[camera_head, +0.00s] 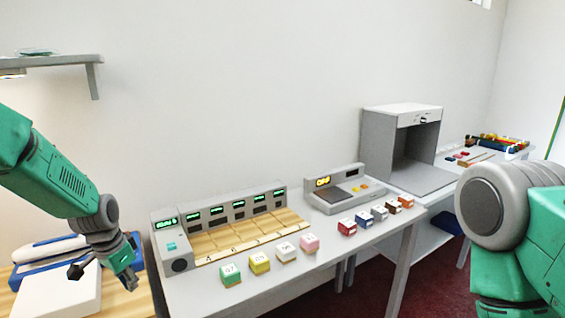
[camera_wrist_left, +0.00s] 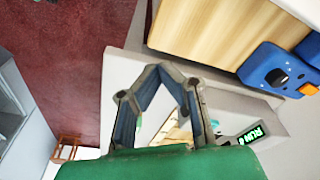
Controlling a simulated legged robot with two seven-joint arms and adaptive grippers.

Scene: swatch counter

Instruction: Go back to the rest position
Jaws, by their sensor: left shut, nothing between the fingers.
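My left gripper (camera_head: 130,283) hangs at the lower left in the head view, close to the left end of the counter. It is shut with nothing in it. In the left wrist view its two fingers (camera_wrist_left: 167,72) lean together at the tips. My green and grey right arm fills the right edge of the head view, and its gripper is out of the picture.
The grey counter (camera_head: 190,296) carries a slotted console (camera_head: 220,215) with green displays. Several coloured blocks (camera_head: 260,262) stand along its front. A white and blue machine (camera_head: 60,290) is beside my left gripper. A grey booth (camera_head: 395,130) stands farther right.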

